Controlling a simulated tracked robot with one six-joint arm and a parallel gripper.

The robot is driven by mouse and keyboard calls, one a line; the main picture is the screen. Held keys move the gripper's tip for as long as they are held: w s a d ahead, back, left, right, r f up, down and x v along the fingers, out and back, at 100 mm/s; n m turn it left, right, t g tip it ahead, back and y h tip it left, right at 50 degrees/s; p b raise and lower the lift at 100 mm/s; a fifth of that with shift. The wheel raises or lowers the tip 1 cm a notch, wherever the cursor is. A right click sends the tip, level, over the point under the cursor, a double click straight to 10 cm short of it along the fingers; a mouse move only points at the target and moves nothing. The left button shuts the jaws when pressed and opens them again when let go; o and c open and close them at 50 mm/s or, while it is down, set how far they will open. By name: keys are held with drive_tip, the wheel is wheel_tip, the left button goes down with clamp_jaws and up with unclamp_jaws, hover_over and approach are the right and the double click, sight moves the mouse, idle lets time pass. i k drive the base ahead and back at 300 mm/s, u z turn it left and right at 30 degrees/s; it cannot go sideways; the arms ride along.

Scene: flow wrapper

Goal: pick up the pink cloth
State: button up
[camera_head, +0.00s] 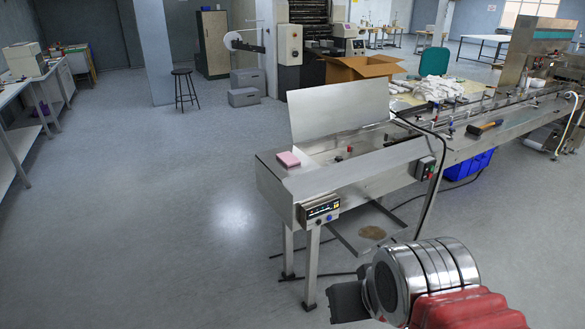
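The pink cloth (288,159) is a small folded pad. It lies flat on the near left end of the steel flow wrapper table (275,171), beside the base of an upright metal panel. My gripper (348,302) is at the bottom of the picture, a dark shape at the end of my silver and red arm. It is in front of and below the machine, well apart from the cloth. Its fingers cannot be made out, so I cannot tell whether it is open or shut.
The upright panel (340,110) stands behind the cloth. A control box (320,209) is on the machine's front. A hammer (485,128) and white crumpled material (436,88) lie farther along. A cardboard box (362,68) stands behind. The floor (150,220) to the left is clear.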

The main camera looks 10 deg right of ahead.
sight(287, 158)
drive_tip(key=z, duration=0.05)
drive_tip(key=k, duration=0.15)
drive_tip(key=u, duration=0.4)
drive_tip(key=i, duration=0.6)
drive_tip(key=u, duration=0.6)
drive_tip(key=i, duration=2.05)
drive_tip(key=z, duration=0.95)
drive_tip(key=i, duration=0.7)
drive_tip(key=z, duration=0.55)
